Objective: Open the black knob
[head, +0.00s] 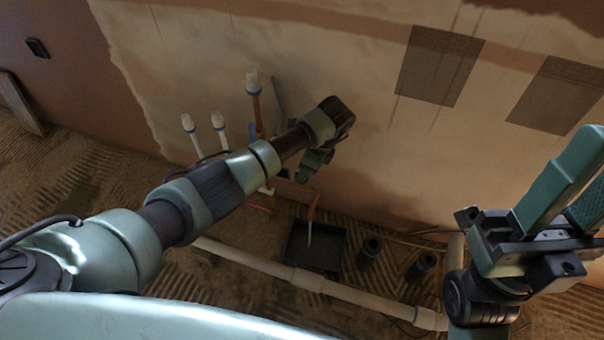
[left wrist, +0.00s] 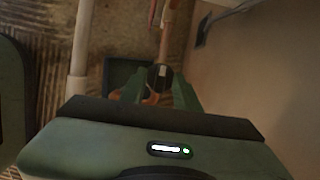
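The black knob (left wrist: 160,76) shows in the left wrist view as a dark round piece with a pale stripe, in front of a copper pipe (left wrist: 168,35). My left gripper (left wrist: 158,92) has its two green fingers apart, one on each side of the knob. I cannot tell whether either finger touches it. In the head view my left gripper (head: 304,172) is low by the plaster wall, and I cannot make out the knob there. My right gripper (head: 578,185) is at the right edge, far from the wall pipes, with its green fingers apart and nothing seen between them.
A black tray (head: 328,262) lies on the ridged floor below my left gripper. A long pale pipe (head: 262,263) runs in front of it. White-capped pipes (head: 219,128) rise left of my left forearm.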

